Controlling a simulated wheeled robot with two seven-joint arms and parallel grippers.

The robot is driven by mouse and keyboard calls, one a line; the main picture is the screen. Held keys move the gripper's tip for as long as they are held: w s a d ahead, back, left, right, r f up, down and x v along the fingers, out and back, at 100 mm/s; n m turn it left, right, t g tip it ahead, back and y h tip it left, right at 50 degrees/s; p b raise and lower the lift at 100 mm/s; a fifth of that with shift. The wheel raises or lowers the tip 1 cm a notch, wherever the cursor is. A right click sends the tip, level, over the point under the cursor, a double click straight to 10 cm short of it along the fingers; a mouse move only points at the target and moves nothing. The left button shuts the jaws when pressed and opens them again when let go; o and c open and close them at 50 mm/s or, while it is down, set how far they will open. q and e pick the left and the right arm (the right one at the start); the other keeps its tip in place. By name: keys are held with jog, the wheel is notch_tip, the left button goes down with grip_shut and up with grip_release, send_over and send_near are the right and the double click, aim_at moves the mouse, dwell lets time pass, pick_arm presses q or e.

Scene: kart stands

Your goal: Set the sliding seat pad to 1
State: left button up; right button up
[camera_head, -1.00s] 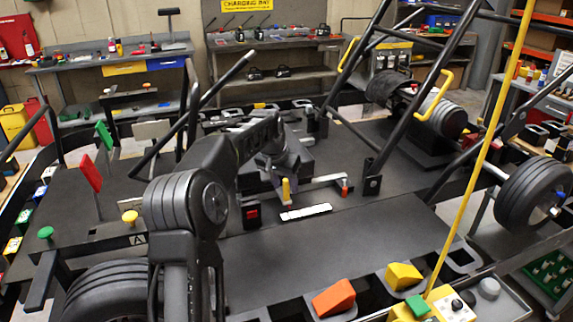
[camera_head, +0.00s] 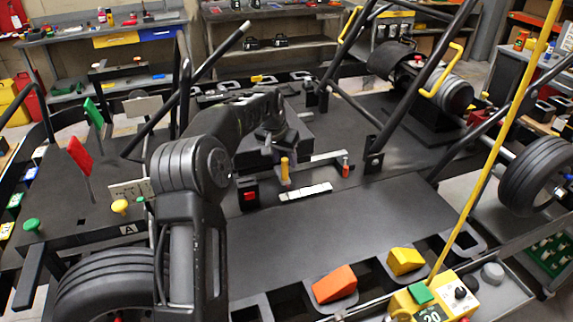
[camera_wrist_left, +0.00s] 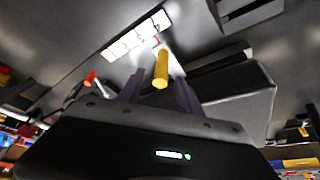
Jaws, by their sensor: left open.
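The seat pad (camera_head: 290,135) is a dark block on the grey deck, partly hidden behind my left arm. A yellow handle (camera_head: 285,171) stands at its near side, beside a white scale strip (camera_head: 306,192) whose marks are too small to read. My left gripper (camera_head: 277,152) is at the yellow handle. In the left wrist view its two fingers (camera_wrist_left: 160,92) are apart, with the yellow handle (camera_wrist_left: 161,69) between them and the scale strip (camera_wrist_left: 137,36) beyond. Whether a finger touches the handle cannot be told. My right gripper is not in view.
A red-tipped post (camera_head: 346,165) stands right of the scale strip, and a block with a red button (camera_head: 248,195) stands left of it. Black frame tubes (camera_head: 425,85) rise at the right. A yellow pole (camera_head: 495,135) crosses the right side. The deck in front is clear.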

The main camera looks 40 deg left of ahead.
aim_at(286, 166)
pick_arm(q)
jog(key=shift+p+x, duration=0.4)
jog(key=shift+x, duration=1.9)
jog(key=shift+c, duration=0.4)
grip_shut()
